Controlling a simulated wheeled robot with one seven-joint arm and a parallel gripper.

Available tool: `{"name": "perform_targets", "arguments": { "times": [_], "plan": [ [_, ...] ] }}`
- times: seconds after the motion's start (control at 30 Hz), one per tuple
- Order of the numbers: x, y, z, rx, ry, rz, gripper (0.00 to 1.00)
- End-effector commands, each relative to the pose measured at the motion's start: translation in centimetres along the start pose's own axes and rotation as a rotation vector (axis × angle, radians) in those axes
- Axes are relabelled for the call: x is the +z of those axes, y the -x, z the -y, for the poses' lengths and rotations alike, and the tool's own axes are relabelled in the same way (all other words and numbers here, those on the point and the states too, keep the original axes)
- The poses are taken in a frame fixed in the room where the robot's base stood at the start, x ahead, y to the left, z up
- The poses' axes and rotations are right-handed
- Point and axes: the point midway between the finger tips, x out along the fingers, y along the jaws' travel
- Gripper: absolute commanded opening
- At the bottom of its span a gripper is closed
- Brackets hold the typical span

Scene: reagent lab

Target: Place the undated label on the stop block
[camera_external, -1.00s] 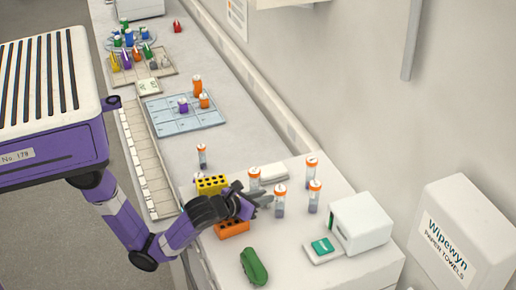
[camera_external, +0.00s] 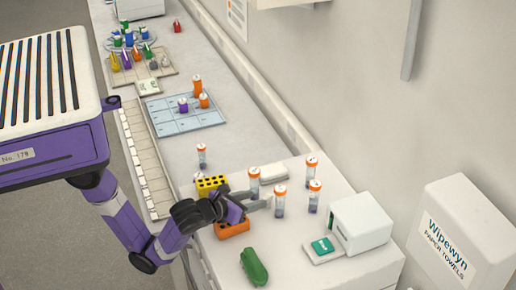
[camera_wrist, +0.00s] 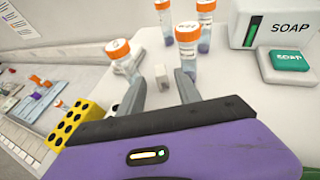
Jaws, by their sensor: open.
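My gripper (camera_external: 262,199) is open and empty above the near end of the bench; in the wrist view its two fingers (camera_wrist: 160,82) reach forward, apart. A small pale block (camera_wrist: 161,75) shows between the fingers on the bench top. I see no contact with it, and no writing on it is readable. An orange-capped tube (camera_wrist: 120,52) stands just left of the fingers and another (camera_wrist: 188,38) stands beyond the right finger. I cannot tell which piece is the undated label. I cannot identify the stop block for sure.
A yellow holed rack (camera_external: 212,185) and an orange block (camera_external: 232,229) lie close to my gripper. More orange-capped tubes (camera_external: 314,196) stand to the right, before a white soap box (camera_external: 361,222). A green object (camera_external: 253,267) lies near the front edge. A blue gridded mat (camera_external: 180,124) lies farther back.

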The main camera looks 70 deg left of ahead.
Motion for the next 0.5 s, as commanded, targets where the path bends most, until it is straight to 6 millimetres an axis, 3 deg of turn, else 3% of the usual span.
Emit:
{"name": "perform_targets", "arguments": {
  "times": [0.2, 0.37, 0.47, 0.5],
  "plan": [
    [0.1, 4.4, 0.1, -0.005, 0.002, 0.000, 0.40],
    [0.1, 6.3, 0.1, -0.003, 0.002, 0.001, 0.40],
    [0.0, 6.9, 0.0, -0.002, 0.001, 0.000, 0.56],
    [0.0, 7.0, 0.0, -0.001, 0.001, -0.001, 0.56]
  ]
}}
